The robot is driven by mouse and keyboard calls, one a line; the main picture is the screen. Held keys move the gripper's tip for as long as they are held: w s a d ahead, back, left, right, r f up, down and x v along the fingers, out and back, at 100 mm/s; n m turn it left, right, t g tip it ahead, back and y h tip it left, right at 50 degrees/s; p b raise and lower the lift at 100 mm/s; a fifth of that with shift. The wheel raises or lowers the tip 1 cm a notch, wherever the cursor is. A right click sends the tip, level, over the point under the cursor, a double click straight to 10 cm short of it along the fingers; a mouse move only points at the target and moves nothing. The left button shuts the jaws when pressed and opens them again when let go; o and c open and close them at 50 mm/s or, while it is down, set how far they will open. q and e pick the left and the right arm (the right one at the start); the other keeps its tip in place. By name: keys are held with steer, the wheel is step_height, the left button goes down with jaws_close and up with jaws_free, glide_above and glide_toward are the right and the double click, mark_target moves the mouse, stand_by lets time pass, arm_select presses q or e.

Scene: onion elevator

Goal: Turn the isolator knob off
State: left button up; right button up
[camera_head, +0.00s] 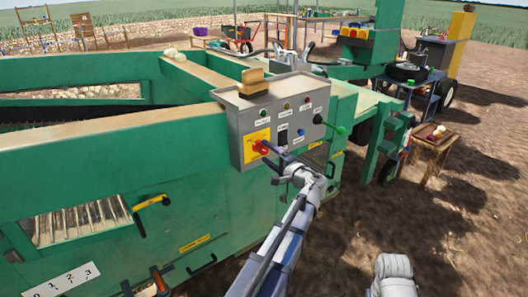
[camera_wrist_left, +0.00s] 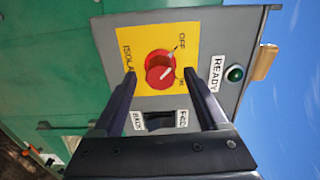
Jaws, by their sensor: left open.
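The red isolator knob (camera_head: 261,147) sits on a yellow plate (camera_head: 250,151) at the lower left of the grey control box (camera_head: 247,114). My left gripper (camera_head: 272,156) is open in front of the panel. In the left wrist view its fingers (camera_wrist_left: 173,72) stand on either side of the knob, apart from it.
A rocker switch (camera_wrist_left: 160,121) and a green READY lamp (camera_wrist_left: 235,73) are near the knob. A wooden brush-like block (camera_head: 253,83) lies on top.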

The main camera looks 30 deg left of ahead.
arm_select(q)
steer(key=shift+v, duration=2.65)
steer(key=s+d+g+h+p, duration=0.3)
steer(key=s+d+h+p, duration=0.4)
steer(key=d, duration=0.8)
steer(key=s+d+g+h+p, duration=0.4)
steer(key=s+d+h+p, duration=0.4)
steer(key=s+d+p, duration=0.6)
steer(key=s+d, duration=0.1)
steer(key=s, duration=0.2)
steer(key=shift+s+f+n, duration=0.2)
steer(key=shift+n, duration=0.1)
